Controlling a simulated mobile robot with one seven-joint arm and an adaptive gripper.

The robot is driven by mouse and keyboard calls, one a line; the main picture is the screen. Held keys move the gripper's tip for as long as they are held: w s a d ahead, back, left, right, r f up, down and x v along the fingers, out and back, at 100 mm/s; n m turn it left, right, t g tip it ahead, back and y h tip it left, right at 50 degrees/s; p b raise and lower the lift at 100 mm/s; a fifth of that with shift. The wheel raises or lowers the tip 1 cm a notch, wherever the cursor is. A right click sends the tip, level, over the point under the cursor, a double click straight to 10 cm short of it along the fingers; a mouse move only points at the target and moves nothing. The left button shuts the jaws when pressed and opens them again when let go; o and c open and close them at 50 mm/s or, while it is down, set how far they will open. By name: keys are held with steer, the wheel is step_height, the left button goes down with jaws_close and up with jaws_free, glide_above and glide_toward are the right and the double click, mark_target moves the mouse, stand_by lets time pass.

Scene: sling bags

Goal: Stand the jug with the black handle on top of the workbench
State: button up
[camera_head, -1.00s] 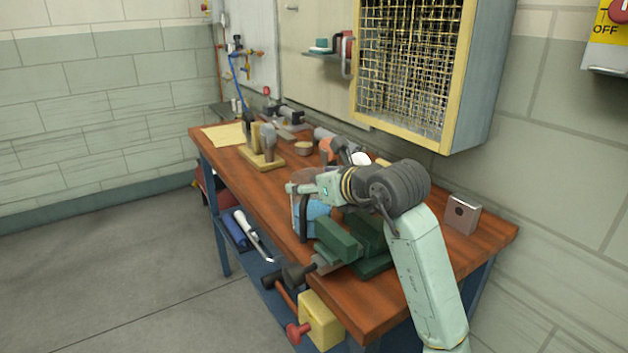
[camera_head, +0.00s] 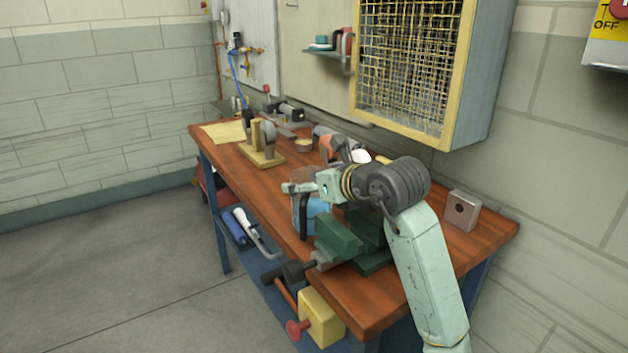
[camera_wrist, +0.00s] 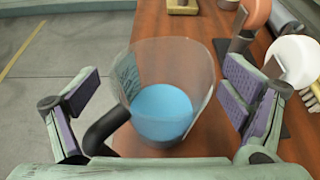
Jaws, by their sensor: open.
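The clear jug (camera_head: 314,218) with blue in its lower part stands upright on the workbench (camera_head: 385,312), close to the front edge. Its black handle (camera_head: 301,216) faces the bench's front edge. In the wrist view, the jug (camera_wrist: 165,95) is between my two open fingers, with the handle (camera_wrist: 106,130) at its lower left. My gripper (camera_wrist: 160,92) shows gaps on both sides of the jug, so neither pad appears to touch it. In the head view, my gripper (camera_head: 298,187) is at the jug's upper part and hides some of its rim.
A green vise (camera_head: 340,238) stands just in front of the jug. A wooden stand with tools (camera_head: 262,158) and an orange-headed tool (camera_head: 326,146) are farther back. A white round object (camera_wrist: 293,60) lies right of my gripper. A grey block (camera_head: 461,212) sits at the right end.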

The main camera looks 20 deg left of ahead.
steer(key=shift+r, duration=0.25)
steer(key=b+v, duration=0.2)
steer(key=v, duration=1)
steer(key=shift+f, duration=0.15)
